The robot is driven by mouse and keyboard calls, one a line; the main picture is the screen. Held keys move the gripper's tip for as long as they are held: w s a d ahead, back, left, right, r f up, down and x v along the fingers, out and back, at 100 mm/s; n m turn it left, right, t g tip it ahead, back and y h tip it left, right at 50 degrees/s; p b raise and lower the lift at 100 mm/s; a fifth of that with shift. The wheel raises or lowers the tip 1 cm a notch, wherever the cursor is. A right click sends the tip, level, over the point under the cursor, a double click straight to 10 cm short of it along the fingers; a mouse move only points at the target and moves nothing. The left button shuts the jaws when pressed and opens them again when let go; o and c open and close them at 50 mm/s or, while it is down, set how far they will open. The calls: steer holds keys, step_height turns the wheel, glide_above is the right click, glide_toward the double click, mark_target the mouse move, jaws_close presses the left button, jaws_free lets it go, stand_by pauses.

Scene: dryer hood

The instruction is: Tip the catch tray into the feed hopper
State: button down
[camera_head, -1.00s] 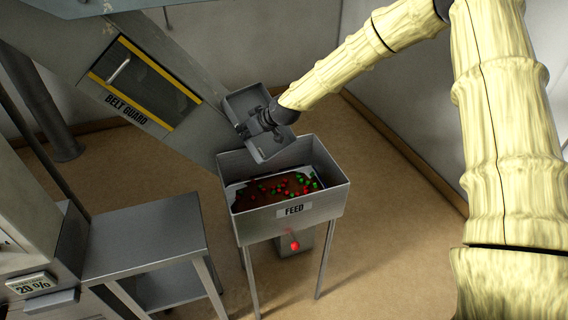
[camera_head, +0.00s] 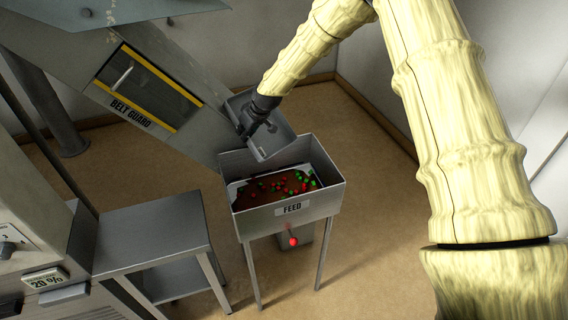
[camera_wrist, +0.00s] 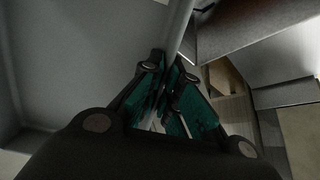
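The grey catch tray (camera_head: 283,139) hangs tilted over the back of the feed hopper (camera_head: 325,197) in the head view. Its low end is at or just above the hopper's back rim; I cannot tell whether they touch. The part of its inside that shows looks bare. The hopper holds brown material with several red and green pieces on top. My gripper (camera_head: 247,130) is at the tray's left side. In the wrist view, my gripper's teal-padded fingers (camera_wrist: 170,88) close around the tray's wall (camera_wrist: 184,28).
The sloped chute with the belt guard (camera_head: 150,85) runs down close to the left of the tray. A grey side table (camera_head: 150,232) stands left of the hopper. A control cabinet (camera_head: 30,230) is at the far left. Floor is open right of the hopper.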

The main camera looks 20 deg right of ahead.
steer(key=shift+w+a+r+g+p, duration=0.3)
steer(key=shift+w+a+p, duration=0.1)
steer(key=shift+w+p, duration=0.1)
steer(key=shift+w+r+g+h+p, duration=0.4)
steer(key=shift+r+p, duration=0.25)
steer(key=shift+p, duration=0.05)
steer(key=w+r+g, duration=0.1)
steer(key=r, duration=0.2)
steer(key=w+r+h+p, duration=0.1)
steer(key=w+r, duration=0.1)
steer(key=r, duration=0.1)
steer(key=w+a+r+g+h+p, duration=0.1)
steer(key=r, duration=0.2)
steer(key=shift+w+g, duration=0.3)
steer(key=w+r, duration=0.1)
steer(key=r+g+h, duration=0.1)
steer(key=r, duration=0.1)
steer(key=shift+w+a+p, duration=0.15)
steer(key=shift+w+p, duration=0.15)
steer(key=shift+w, duration=0.05)
